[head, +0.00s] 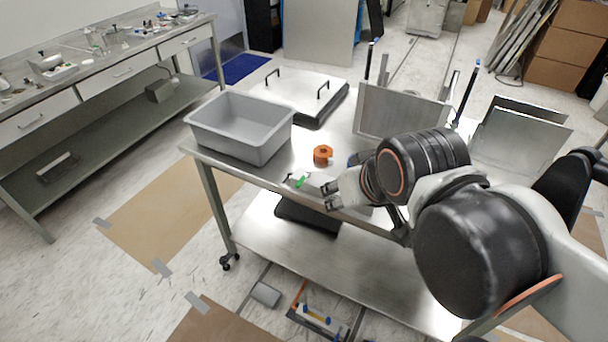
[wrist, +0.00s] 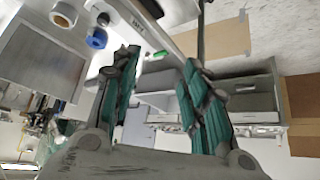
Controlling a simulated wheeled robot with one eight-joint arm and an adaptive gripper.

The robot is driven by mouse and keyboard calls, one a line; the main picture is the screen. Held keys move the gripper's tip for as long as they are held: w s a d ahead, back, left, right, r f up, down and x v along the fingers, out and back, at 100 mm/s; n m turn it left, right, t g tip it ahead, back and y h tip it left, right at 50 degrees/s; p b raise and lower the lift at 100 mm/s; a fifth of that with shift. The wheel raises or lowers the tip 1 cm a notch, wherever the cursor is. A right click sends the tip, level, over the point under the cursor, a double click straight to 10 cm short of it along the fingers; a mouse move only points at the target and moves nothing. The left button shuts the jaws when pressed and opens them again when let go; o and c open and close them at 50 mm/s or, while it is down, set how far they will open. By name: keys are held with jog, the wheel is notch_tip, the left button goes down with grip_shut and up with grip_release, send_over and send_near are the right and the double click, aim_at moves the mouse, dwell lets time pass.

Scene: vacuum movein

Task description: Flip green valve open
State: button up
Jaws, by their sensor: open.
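The green valve handle (head: 301,181) is a small green bar at the front edge of the metal cart top, left of my gripper in the head view. In the wrist view the green handle (wrist: 158,52) shows beyond the fingertips, roughly between them. My gripper (head: 329,194) is just to the right of the handle, close to the cart's edge. In the wrist view my gripper (wrist: 160,60) has its two teal-padded fingers spread apart with nothing between the pads. It appears apart from the handle. The valve body is too small to make out clearly.
An orange ring-shaped object (head: 323,154) sits just behind the handle on the cart (head: 215,160). A grey bin (head: 269,147) stands at the cart's left. A lidded metal case (head: 300,90) and upright metal panels (head: 400,112) are behind.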

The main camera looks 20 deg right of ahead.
jog(key=shift+w, duration=0.1)
jog(key=c, duration=0.4)
jog(key=shift+w+r, duration=0.2)
grip_shut()
jog(key=w+a+n+g+y+p, duration=0.15)
jog(key=w+n, duration=0.25)
jog(key=w, duration=0.9)
jog(key=w+a+f+n+g, duration=0.1)
jog(key=w+f+n, duration=0.1)
jog(key=w, duration=0.4)
jog(key=w+a+f+n+g+y+p, duration=0.1)
jog(key=w+f+n+g, duration=0.1)
jog(key=w+f, duration=0.3)
jog(key=shift+w+a+n, duration=0.15)
jog(key=shift+w+n, duration=0.35)
jog(key=shift+w, duration=0.2)
